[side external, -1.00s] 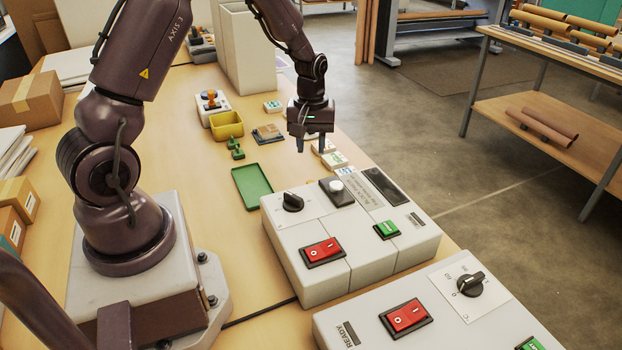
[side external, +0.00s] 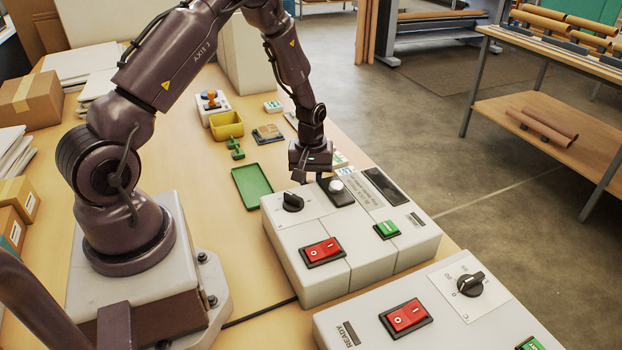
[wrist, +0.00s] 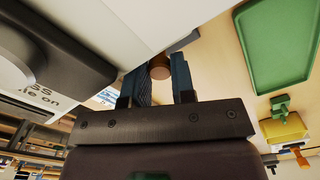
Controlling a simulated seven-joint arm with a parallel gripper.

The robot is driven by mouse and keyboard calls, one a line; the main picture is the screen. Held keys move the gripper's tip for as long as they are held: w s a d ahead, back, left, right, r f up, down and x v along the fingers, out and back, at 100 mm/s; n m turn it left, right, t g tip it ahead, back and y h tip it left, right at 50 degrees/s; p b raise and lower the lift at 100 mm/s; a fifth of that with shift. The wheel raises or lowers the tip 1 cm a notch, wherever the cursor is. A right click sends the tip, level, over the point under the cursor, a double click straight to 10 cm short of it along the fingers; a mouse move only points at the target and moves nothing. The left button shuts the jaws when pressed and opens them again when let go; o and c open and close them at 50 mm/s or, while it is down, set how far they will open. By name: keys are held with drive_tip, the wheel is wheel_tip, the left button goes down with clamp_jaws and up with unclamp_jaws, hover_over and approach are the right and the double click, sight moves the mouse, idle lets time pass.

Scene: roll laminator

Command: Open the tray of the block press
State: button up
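The block press (side external: 335,235) is a white box with a black dial, a red rocker switch, a green button and a lettered label on top. Its white body also fills the upper left of the wrist view (wrist: 150,22). My gripper (side external: 310,177) is low at the far side of the press, pointing down. In the wrist view its two dark blue fingers (wrist: 165,68) are apart, with a round brown knob (wrist: 160,68) between them, nearer the left finger. Whether either finger touches the knob cannot be told. The side view hides the knob and the tray front behind the press.
A green tray (side external: 258,187) lies on the table left of the press. A yellow bin (side external: 227,125), small green parts (side external: 236,147) and a stamp unit (side external: 212,104) stand farther back. A second white machine (side external: 440,310) is in front.

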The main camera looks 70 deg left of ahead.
clamp_jaws()
drive_tip(key=a, duration=1.1)
drive_tip(key=shift+a, duration=0.15)
drive_tip(key=shift+o, duration=2.2)
unclamp_jaws()
wheel_tip(320, 180, up, 13)
